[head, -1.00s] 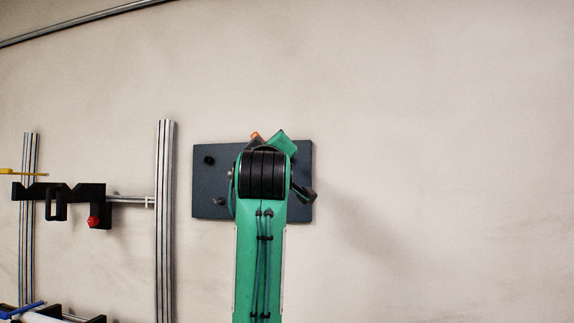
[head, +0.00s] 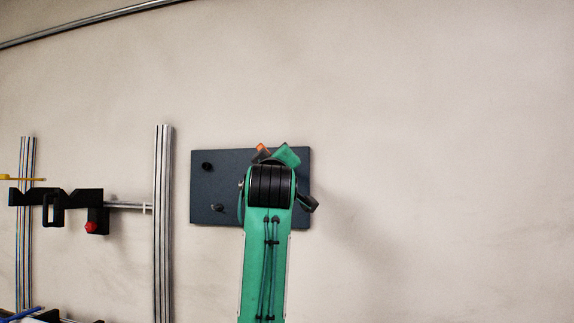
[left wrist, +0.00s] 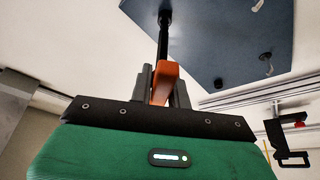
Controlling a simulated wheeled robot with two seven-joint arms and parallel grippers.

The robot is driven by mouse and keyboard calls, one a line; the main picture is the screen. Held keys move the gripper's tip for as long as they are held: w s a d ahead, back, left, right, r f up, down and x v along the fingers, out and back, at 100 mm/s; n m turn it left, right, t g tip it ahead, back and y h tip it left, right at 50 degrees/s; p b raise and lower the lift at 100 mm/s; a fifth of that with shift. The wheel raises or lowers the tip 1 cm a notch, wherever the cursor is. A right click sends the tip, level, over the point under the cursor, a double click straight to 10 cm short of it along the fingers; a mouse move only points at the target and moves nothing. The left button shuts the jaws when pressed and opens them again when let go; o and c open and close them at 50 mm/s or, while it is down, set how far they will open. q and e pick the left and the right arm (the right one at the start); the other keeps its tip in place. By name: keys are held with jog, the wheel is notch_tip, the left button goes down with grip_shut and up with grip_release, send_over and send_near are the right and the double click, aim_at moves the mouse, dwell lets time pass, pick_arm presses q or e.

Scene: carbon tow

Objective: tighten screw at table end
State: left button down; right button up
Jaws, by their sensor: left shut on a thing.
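In the left wrist view my left gripper (left wrist: 162,82) is shut on a tool with an orange handle and a black shaft (left wrist: 163,48). The shaft reaches up to a dark blue board (left wrist: 225,45) on the wall, close to a peg; I cannot tell whether it still touches the peg. In the head view my green arm (head: 267,250) covers the right part of the board (head: 225,187), and an orange bit (head: 262,148) shows above it. A red knob (head: 91,227) sits on a black bracket at left; I cannot tell if it is the screw.
Two bare dark pegs (head: 207,166) stick out from the board's left part. An upright metal profile (head: 163,225) stands left of the board, joined to the black bracket (head: 57,198). The wall right of my arm is clear.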

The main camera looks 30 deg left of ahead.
dwell(0.4)
pick_arm(q)
jog(key=shift+w+a+p, duration=0.15)
jog(key=shift+w+p, duration=0.2)
jog(key=shift+w, duration=0.35)
